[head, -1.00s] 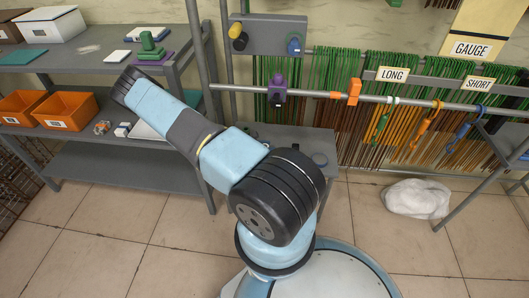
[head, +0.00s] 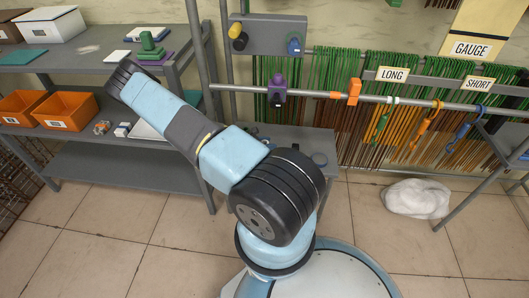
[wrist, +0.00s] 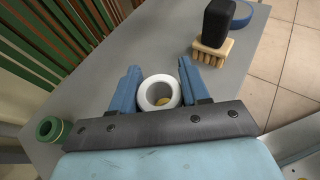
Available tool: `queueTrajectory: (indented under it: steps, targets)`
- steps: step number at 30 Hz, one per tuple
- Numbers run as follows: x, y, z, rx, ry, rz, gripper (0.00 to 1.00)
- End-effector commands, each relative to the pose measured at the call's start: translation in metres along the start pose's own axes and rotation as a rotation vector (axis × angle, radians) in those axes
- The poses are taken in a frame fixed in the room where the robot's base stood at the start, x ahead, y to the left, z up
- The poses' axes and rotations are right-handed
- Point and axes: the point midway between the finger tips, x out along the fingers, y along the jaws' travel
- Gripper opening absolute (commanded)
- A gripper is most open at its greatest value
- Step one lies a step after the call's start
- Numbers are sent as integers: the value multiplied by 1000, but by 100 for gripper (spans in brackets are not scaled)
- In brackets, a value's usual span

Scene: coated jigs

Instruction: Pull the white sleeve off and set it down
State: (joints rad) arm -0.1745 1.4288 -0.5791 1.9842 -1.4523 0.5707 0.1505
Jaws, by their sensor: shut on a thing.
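The white sleeve (wrist: 142,96) shows in the wrist view as a short, thick-walled ring seen from its open end. Something yellow (wrist: 162,101) shows inside its bore; I cannot tell whether the two touch. My gripper (wrist: 158,68) has blue fingers, one on each side of the sleeve, and is shut on it. The sleeve is over the grey table top (wrist: 105,92); its height above that top is unclear. In the head view my own arm hides the gripper and the sleeve.
In the wrist view a wooden brush (wrist: 210,54) with a black handle stands ahead right, near a blue round thing (wrist: 241,14). A green ring (wrist: 50,129) lies at the left edge. Green and brown rods hang behind. The table around the gripper is mostly clear.

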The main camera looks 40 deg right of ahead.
Motion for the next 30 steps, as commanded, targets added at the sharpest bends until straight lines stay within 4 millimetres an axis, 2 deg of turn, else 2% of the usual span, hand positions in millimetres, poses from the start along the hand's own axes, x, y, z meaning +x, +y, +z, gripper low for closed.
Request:
queueTrajectory:
  steps: [30]
  targets:
    - [-6, 0, 15, 0, 0, 0, 0]
